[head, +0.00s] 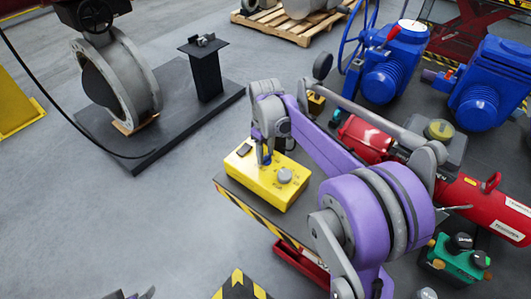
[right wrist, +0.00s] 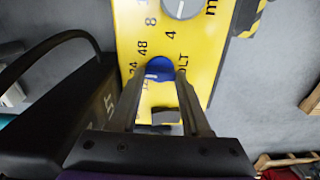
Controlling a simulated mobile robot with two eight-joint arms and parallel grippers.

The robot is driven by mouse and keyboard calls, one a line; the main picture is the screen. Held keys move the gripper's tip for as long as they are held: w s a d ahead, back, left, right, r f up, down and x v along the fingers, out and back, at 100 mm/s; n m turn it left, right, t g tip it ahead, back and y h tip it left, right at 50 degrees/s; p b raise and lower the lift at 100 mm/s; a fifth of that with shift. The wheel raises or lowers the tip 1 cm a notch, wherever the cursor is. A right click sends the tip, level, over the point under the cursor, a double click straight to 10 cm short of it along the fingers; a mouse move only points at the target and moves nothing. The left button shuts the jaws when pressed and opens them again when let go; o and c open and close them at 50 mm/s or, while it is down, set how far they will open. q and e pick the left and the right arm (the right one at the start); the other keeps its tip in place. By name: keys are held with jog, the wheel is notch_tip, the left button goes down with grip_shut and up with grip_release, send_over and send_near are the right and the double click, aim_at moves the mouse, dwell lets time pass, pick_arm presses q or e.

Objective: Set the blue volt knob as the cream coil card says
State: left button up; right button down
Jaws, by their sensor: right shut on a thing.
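The blue volt knob (right wrist: 160,68) sits on the yellow box (right wrist: 128,20), beside the printed numbers 24 and 48 and the partly covered word VOLT. My right gripper (right wrist: 160,75) is shut on this knob, one finger on each side. A pale mark shows at the knob's lower left edge, beside a number that I cannot read surely. In the head view the yellow box (head: 255,190) stands on a dark stand with my right gripper (head: 266,156) over its far part. I cannot make out the cream coil card. Only a grey tip, perhaps of my left gripper (head: 132,295), shows.
A grey knob (head: 285,175) is on the same box, close to my right gripper. Red cylinders (head: 365,138) and blue actuators (head: 392,68) stand right of it. A large grey valve (head: 120,75) stands at the left. The floor left of the box is clear.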

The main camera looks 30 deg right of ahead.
aim_at(265, 156)
jog(key=shift+n, duration=0.4)
jog(key=shift+c, duration=1.8)
grip_release()
notch_tip(265, 156, up, 11)
jog(key=shift+p, duration=0.3)
jog(key=shift+f, duration=0.1)
jog(key=s+a+f+m+t, duration=0.1)
jog(key=s+a+f+t, duration=0.1)
jog(key=s, duration=0.5)
jog(key=s+a+f+m+t, duration=0.1)
jog(key=s+a+f+m, duration=0.1)
jog(key=s+a+f, duration=0.3)
jog(key=s+a+f+m+t, duration=0.1)
jog(key=s+a+f+t, duration=0.1)
jog(key=s+f, duration=0.3)
jog(key=s+a, duration=0.1)
jog(key=s, duration=0.3)
jog(key=shift+a+m+t, duration=0.25)
jog(key=shift+m+t, duration=0.05)
